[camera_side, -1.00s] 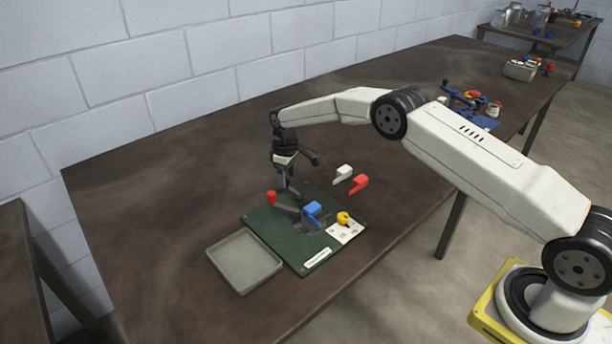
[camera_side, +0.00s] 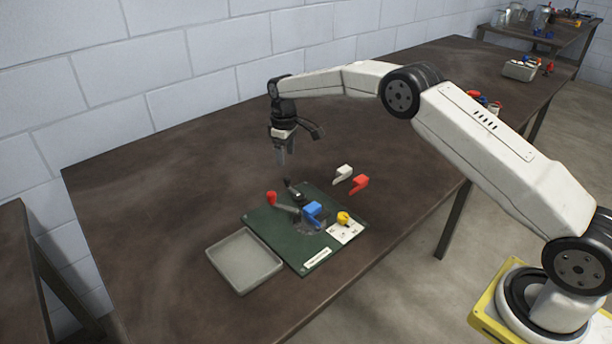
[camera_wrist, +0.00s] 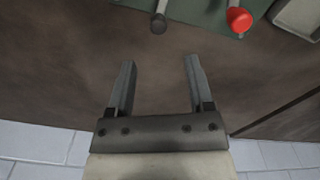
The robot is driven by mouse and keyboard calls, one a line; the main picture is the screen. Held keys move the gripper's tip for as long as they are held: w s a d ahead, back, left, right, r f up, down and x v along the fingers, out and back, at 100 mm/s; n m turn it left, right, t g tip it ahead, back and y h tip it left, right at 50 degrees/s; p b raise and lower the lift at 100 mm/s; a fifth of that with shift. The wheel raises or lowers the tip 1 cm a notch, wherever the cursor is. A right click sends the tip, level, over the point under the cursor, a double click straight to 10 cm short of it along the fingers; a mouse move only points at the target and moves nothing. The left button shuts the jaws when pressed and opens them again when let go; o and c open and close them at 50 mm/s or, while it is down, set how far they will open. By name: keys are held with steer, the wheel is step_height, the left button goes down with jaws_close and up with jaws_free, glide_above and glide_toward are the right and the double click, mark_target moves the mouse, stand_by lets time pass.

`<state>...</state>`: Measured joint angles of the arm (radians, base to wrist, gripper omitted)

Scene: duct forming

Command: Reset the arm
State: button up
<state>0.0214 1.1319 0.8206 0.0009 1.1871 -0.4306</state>
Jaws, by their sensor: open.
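My gripper (camera_side: 281,157) hangs above the table just behind the back edge of the green board (camera_side: 258,215), apart from everything. In the wrist view its two fingers (camera_wrist: 158,72) are spread with only bare table between them. The board carries a red-knobbed lever (camera_side: 272,198), a dark lever or post (camera_side: 292,187), a blue block (camera_side: 313,209) and a yellow piece (camera_side: 344,218) on a white plate. In the wrist view the red knob (camera_wrist: 239,19) and a dark round end (camera_wrist: 158,24) show near the top edge.
An empty grey tray (camera_side: 243,262) sits left of the board. A white piece (camera_side: 343,172) and a red piece (camera_side: 360,183) lie on the table right of the board. A grey bin (camera_side: 520,70) stands far back. The brown table (camera_side: 140,200) is clear at left.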

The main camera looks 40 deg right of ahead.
steer(key=shift+r, duration=0.1)
steer(key=shift+s+r, duration=0.3)
steer(key=shift+s, duration=0.05)
steer(key=s+r+m+t, duration=0.1)
steer(key=s+m, duration=0.1)
steer(key=s, duration=1.5)
steer(key=s+a+r+m+t, duration=0.1)
steer(key=s+r+m, duration=0.1)
steer(key=s, duration=1.5)
steer(key=shift+a+r+m+t, duration=0.15)
steer(key=shift+r+m+t, duration=0.1)
steer(key=shift+m+t, duration=0.05)
